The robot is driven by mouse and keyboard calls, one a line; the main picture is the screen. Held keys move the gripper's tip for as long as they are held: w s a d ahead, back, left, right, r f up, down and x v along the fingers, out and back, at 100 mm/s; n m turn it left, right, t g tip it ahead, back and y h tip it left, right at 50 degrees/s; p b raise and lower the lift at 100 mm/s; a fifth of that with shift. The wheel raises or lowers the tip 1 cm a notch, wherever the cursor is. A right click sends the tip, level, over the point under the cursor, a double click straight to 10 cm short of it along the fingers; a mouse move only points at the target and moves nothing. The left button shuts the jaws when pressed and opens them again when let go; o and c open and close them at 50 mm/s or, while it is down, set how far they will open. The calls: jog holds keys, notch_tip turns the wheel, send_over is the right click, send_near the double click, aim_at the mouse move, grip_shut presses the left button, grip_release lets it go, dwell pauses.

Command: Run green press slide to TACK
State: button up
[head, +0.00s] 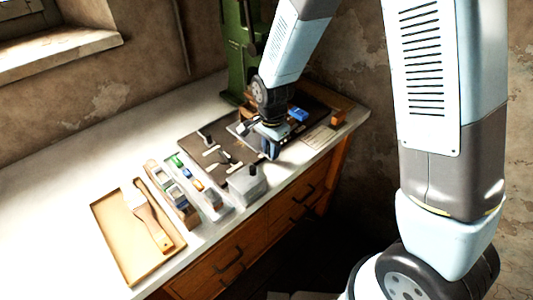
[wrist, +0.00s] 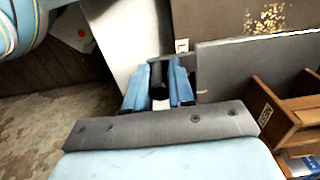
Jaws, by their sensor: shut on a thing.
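The green press (head: 241,50) stands upright at the far end of the bench, partly hidden by my arm. My gripper (head: 270,150) reaches down in front of it, over the dark boards. In the wrist view my gripper's two blue fingers (wrist: 158,90) are shut on a dark knob (wrist: 157,72), which sits between them. I cannot read a TACK mark in either view, and the position of the slide cannot be told.
A dark mat (head: 190,143) with small tools lies left of my gripper. A grey block (head: 247,186) stands near the front edge. Nearer are slim trays of coloured pieces and a tan tray (head: 113,231) with a brush. A blue object (head: 298,114) lies right of my gripper. The bench's left is clear.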

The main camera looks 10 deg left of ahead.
jog(key=shift+w+d+f, duration=0.15)
jog(key=shift+w+d, duration=1.4)
jog(key=shift+d, duration=0.05)
jog(key=o, duration=0.7)
jog(key=shift+o, duration=0.9)
jog(key=shift+r, duration=0.35)
jog(key=o, duration=0.5)
notch_tip(320, 180, up, 7)
jog(key=shift+w+a+f, duration=0.15)
jog(key=shift+o, duration=0.2)
jog(key=shift+r, duration=0.45)
